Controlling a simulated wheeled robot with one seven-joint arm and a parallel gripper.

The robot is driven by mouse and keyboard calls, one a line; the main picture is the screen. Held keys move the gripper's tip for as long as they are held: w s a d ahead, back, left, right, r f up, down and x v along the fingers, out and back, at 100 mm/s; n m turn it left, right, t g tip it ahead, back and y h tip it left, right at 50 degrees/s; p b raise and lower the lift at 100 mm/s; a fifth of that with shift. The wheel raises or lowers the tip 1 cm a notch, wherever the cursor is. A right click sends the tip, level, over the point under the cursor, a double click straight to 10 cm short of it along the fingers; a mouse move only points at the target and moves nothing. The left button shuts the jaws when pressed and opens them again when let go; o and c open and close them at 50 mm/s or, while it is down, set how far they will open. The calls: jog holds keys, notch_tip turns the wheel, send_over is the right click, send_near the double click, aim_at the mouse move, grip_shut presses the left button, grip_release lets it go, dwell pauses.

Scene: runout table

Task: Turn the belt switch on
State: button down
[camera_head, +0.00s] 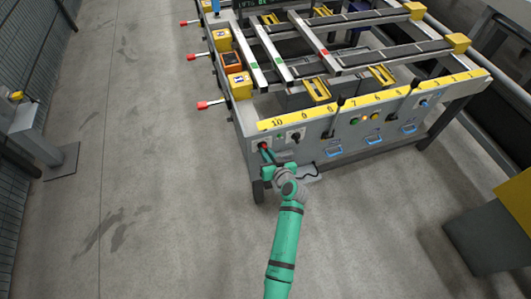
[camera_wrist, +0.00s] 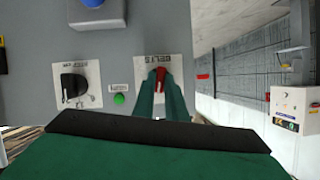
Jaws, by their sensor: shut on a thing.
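The belt switch (camera_wrist: 161,75) is a red knob on a white plate (camera_wrist: 145,68) that appears to be lettered BELTS, in the wrist view. My gripper (camera_wrist: 161,88) is shut on the red knob, one green finger on each side. The fingers hide part of the knob, so its exact turn is hard to read. In the head view my gripper (camera_head: 267,154) is at the left end of the table's front panel, at the red knob (camera_head: 262,146).
A black rotary switch (camera_wrist: 75,87) on its own plate and a small green button or lamp (camera_wrist: 119,99) sit close beside my fingers. The runout table (camera_head: 330,140) carries rails, yellow blocks and red-tipped levers on its left. The floor left of it is open.

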jog(key=shift+d+f+m+y, duration=0.1)
jog(key=shift+f+m+y, duration=0.05)
jog(key=shift+m+y, duration=0.8)
jog(key=shift+f+m+y, duration=0.1)
jog(key=shift+m+y, duration=0.45)
jog(key=shift+m, duration=0.7)
jog(key=c, duration=1.8)
grip_release()
jog(key=shift+d, duration=0.15)
jog(key=v, duration=1)
jog(key=shift+s+d+r, duration=0.15)
jog(key=shift+s+r, duration=0.05)
jog(key=shift+s, duration=0.05)
